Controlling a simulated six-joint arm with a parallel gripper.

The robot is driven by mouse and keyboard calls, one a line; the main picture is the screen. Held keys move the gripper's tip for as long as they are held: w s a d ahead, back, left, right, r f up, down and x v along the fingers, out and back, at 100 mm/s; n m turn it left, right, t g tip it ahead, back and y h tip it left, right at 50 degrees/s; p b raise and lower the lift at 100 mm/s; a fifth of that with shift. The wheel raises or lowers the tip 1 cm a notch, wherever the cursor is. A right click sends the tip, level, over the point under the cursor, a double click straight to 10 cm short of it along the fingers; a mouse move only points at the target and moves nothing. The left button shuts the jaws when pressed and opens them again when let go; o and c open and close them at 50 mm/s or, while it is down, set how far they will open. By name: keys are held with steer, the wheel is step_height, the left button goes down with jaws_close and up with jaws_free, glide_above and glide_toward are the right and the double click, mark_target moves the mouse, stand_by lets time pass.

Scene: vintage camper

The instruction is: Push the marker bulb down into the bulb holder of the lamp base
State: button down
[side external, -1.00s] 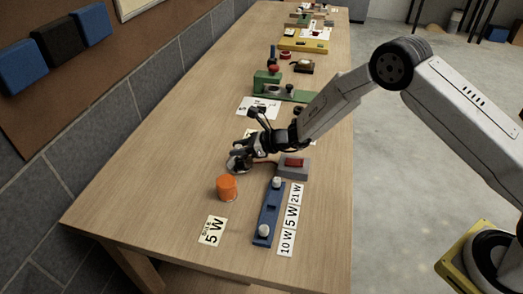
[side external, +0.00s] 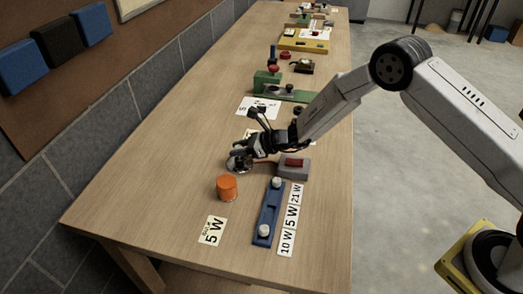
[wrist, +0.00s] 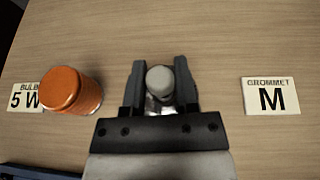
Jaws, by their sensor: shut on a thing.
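My gripper (side external: 243,154) is low over the round silvery lamp base (side external: 236,166) on the bench. In the wrist view my gripper (wrist: 160,84) is shut on the marker bulb (wrist: 160,79), whose pale grey rounded end sits between the two dark fingers. A shiny part of the lamp base (wrist: 154,107) shows just beneath the bulb. The bulb's lower end and the bulb holder are hidden by the fingers and the bulb, so I cannot tell how deep the bulb sits.
An orange cylinder (side external: 227,187) stands close in front of the lamp base. A blue rack (side external: 268,214) holds two whitish bulbs, its middle place empty. A grey box with a red switch (side external: 293,167) is to the right. Label cards lie flat nearby; the bench's front left is clear.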

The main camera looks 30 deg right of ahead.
steer(key=shift+f, duration=1.1)
stand_by(1.9)
steer(key=shift+c, duration=1.4)
jaws_free()
steer(key=shift+v, duration=3.95)
